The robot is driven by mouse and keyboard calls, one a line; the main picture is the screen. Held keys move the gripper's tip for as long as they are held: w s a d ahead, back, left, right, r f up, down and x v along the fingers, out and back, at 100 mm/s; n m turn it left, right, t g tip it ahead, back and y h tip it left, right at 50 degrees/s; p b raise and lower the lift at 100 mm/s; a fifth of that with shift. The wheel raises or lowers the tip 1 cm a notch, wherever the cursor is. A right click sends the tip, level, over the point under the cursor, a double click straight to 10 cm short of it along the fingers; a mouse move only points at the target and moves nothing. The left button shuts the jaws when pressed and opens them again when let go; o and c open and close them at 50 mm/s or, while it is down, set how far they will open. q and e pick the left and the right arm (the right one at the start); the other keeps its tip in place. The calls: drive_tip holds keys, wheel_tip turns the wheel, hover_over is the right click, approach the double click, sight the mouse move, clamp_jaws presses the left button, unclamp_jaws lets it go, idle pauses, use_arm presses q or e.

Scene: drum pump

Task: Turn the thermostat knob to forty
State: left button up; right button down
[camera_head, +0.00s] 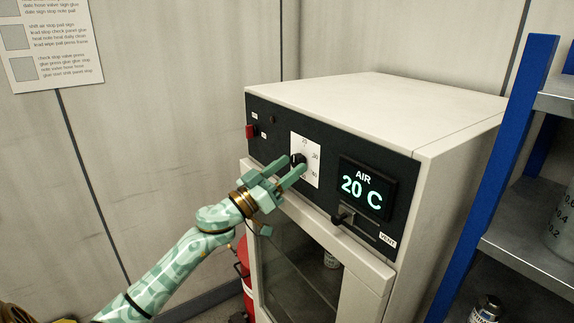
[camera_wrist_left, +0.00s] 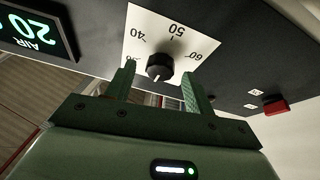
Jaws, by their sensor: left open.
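The thermostat knob (camera_head: 297,159) is small and black, on a white dial plate (camera_head: 311,150) on the dark front panel of the oven-like cabinet. In the left wrist view the knob (camera_wrist_left: 160,66) stands below the printed 40, 50 and 60. Its pointer is too small to read surely. My left gripper (camera_head: 290,167) is in front of the dial, its fingers partly covering the knob and lower plate in the head view. In the wrist view its open fingers (camera_wrist_left: 159,82) lie either side of the knob, with gaps. The display (camera_head: 363,192) reads AIR 20 C. My right gripper is out of view.
A red switch (camera_head: 252,131) sits at the panel's left. A red container (camera_head: 244,268) stands low at the left. A blue-framed shelf (camera_head: 515,165) stands at the right.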

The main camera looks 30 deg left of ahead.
use_arm(q)
drive_tip(key=shift+w, duration=0.1)
drive_tip(key=c, duration=1)
drive_tip(key=shift+m, duration=0.4)
